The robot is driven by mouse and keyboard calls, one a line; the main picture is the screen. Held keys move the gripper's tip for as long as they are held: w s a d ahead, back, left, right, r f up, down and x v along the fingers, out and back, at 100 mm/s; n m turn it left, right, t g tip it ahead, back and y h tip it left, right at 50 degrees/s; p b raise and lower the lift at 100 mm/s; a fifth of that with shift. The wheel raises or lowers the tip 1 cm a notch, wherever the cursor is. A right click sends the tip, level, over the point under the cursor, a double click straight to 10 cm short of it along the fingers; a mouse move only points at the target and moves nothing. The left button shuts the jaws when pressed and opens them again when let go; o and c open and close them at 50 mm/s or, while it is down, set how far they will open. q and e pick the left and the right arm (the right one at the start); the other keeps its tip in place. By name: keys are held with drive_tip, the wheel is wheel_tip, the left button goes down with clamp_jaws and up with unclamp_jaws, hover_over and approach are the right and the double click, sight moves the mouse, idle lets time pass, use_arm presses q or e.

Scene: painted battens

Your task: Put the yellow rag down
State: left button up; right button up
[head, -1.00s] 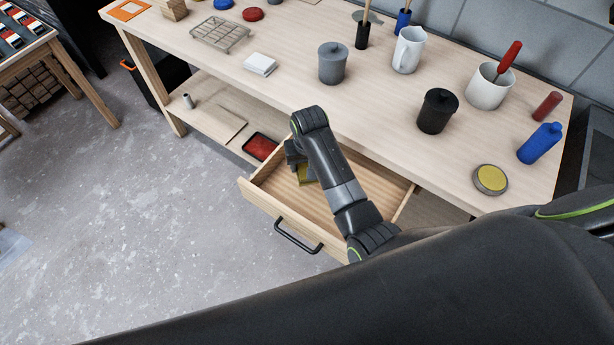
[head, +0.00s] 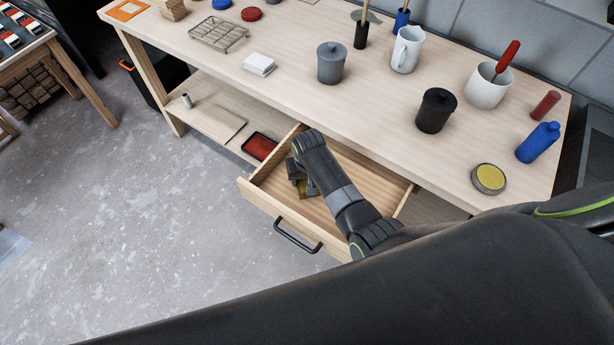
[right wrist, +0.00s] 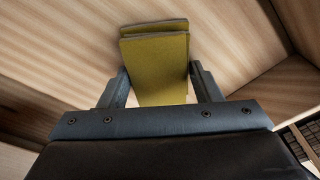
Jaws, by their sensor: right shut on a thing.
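The yellow rag (right wrist: 158,65) is a folded, dull yellow cloth between the fingers of my right gripper (right wrist: 160,88) in the right wrist view. The gripper is shut on it. Wooden drawer boards lie behind the rag in the wrist view. I cannot tell whether the rag touches the drawer floor. My left gripper is not in view.
The drawer's black handle (head: 297,236) faces the floor side. The workbench (head: 290,105) above holds a grey canister (head: 331,63), a black canister (head: 436,111) and a yellow-topped tin (head: 488,178). A red tray (head: 259,146) lies on the lower shelf. The drawer's right part looks empty.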

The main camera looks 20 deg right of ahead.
drive_tip(key=shift+f, duration=0.15)
drive_tip(key=o, duration=0.9)
drive_tip(key=r, duration=0.4)
drive_tip(key=s+r, duration=0.1)
drive_tip(key=r, duration=0.7)
drive_tip(key=shift+s+a+r, duration=0.1)
drive_tip(key=shift+s+r, duration=0.05)
drive_tip(key=shift+s, duration=0.05)
